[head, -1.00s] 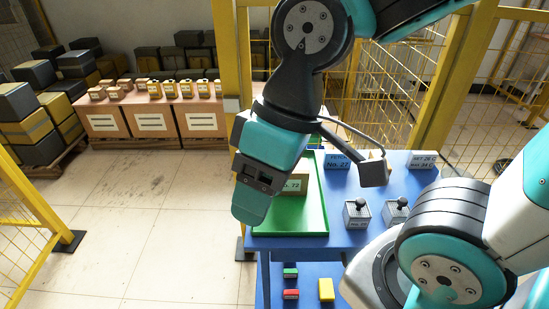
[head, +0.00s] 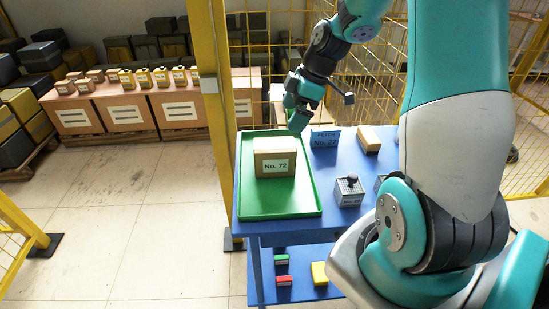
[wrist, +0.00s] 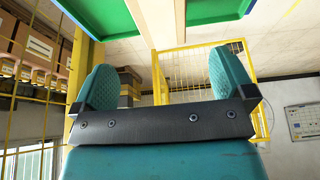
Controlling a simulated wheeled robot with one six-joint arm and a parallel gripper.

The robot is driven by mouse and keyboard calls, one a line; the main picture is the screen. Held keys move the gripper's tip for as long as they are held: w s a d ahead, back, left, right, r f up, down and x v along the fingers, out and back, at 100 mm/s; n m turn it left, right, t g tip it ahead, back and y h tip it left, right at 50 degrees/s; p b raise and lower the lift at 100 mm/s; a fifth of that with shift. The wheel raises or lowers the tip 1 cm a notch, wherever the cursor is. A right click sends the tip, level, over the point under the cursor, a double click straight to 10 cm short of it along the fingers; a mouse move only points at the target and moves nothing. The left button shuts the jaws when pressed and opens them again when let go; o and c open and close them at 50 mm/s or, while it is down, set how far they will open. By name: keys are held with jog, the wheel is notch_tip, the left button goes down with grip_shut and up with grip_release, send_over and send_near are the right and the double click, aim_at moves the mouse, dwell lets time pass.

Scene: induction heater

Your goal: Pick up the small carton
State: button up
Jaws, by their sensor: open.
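My gripper (head: 297,118) is above and behind the tray's back right corner in the head view, apart from the carton. In the wrist view my gripper (wrist: 163,88) has its two teal fingers wide apart, with nothing between them. A tan box shape (wrist: 158,22), which looks like the carton, shows at the top beyond the fingers, beside the green tray edge (wrist: 200,10).
A blue "No. 27" block (head: 325,139), a tan block (head: 369,139) and a grey knobbed box (head: 348,190) stand right of the tray. Smaller cartons and yellow containers stand on large boxes (head: 178,112) at back left. Yellow posts (head: 207,80) and mesh stand behind the table.

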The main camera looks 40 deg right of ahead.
aim_at(278, 144)
jog(key=x, duration=0.7)
jog(key=shift+a+f, duration=0.1)
jog(key=shift+f, duration=0.3)
jog(key=shift+p+x, duration=0.4)
jog(key=shift+x, duration=2.1)
jog(key=shift+s+f, duration=0.1)
jog(key=shift+f, duration=0.1)
jog(key=c, duration=1.1)
jog(key=shift+c, duration=0.2)
jog(key=shift+r, duration=0.15)
